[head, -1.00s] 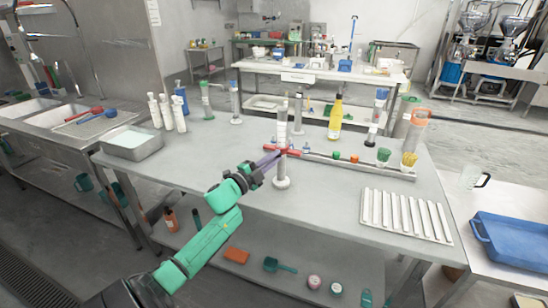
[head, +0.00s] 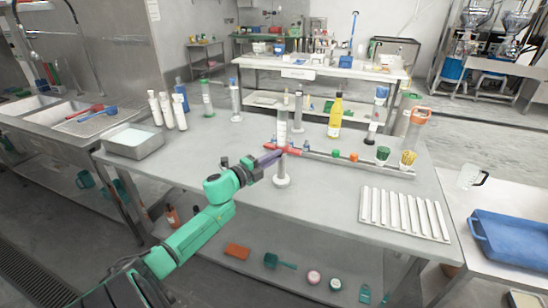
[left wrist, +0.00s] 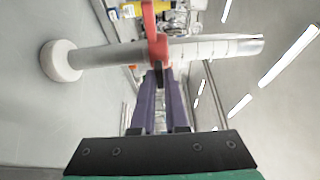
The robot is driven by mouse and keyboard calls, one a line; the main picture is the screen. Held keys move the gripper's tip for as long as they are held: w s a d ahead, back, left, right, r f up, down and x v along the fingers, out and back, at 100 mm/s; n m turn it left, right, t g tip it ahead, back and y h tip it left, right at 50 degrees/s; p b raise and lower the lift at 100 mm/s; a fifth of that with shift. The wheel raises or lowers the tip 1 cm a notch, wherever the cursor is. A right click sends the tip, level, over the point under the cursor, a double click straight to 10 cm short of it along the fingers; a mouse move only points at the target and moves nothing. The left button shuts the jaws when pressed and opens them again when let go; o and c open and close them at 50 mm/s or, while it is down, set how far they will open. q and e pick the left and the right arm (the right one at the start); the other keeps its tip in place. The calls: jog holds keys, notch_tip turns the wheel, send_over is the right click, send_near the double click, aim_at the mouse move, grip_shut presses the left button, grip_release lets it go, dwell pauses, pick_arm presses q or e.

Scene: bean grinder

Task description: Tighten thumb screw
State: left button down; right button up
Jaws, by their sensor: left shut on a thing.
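A clear graduated cylinder (head: 282,130) with a round white base (head: 282,182) stands upright on the near steel table. A red clamp (head: 289,149) grips it partway up; in the left wrist view the clamp (left wrist: 157,28) crosses the cylinder (left wrist: 205,48). My left gripper (head: 281,153) reaches in from the left with purple fingers. In the left wrist view its fingertips (left wrist: 158,76) are closed together at the clamp's near end. They are shut on a small part there, apparently the thumb screw, mostly hidden between the fingers. My right gripper is not in view.
A metal rail (head: 335,160) runs right from the clamp, with green and orange knobs. A yellow bottle (head: 335,118) stands behind it. A ribbed white tray (head: 404,213) lies front right. White bottles and a steel pan (head: 134,143) stand at left. The table's front middle is clear.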

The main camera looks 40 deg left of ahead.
pick_arm(q)
jog(key=c, duration=0.9)
grip_release()
jog(key=s, duration=0.4)
jog(key=s+a, duration=0.1)
jog(key=s, duration=0.4)
jog(key=s+b, duration=0.1)
jog(key=s, duration=0.4)
jog(key=shift+s+a, duration=0.2)
jog(key=shift+s, duration=0.05)
